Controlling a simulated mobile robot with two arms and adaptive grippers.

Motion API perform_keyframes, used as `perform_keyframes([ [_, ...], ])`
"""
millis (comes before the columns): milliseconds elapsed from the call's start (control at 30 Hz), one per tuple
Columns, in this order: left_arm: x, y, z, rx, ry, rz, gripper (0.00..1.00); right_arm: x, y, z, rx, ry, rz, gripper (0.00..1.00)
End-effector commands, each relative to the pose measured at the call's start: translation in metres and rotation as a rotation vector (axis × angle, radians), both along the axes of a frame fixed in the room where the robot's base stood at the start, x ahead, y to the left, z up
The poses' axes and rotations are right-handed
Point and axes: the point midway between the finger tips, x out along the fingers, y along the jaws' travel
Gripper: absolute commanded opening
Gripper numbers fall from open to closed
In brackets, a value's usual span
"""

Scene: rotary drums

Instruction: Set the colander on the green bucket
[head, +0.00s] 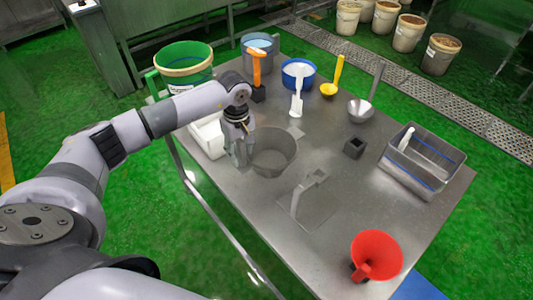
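The grey metal colander (275,152) is a round bowl standing on the steel table, near the middle of its left half. The green bucket (184,66), with a green inside and a cream band around its rim, stands at the far left corner of the table. My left gripper (241,154) points down at the left rim of the colander, with its fingers close to the rim. I cannot tell whether the fingers are closed on it. My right gripper is not in view.
A white tray (209,137) lies left of the colander. A blue-rimmed bucket (260,45), an orange-handled tool (257,66), a blue bowl (307,79) and a white scoop (297,98) stand behind. A steel bin (425,168) and a red funnel (378,252) stand on the right.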

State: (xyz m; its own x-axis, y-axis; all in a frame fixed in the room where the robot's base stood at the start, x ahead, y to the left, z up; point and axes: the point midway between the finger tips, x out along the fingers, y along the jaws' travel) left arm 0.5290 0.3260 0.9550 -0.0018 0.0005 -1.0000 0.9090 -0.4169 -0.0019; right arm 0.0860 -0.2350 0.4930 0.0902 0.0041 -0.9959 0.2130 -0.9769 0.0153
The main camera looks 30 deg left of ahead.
Motion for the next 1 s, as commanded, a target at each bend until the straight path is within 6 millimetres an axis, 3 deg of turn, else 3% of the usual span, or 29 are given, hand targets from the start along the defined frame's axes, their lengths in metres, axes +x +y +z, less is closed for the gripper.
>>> perform_keyframes([
  [133,0.0,0.0,-0.013,0.0,-0.001,-0.001,0.4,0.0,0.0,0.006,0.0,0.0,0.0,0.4],
  [367,0.001,0.0,-0.015,0.0,-0.002,-0.001,0.4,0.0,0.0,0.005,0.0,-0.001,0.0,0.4],
  [1000,0.001,0.0,-0.015,-0.001,-0.002,0.0,0.0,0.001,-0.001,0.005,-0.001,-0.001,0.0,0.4],
])
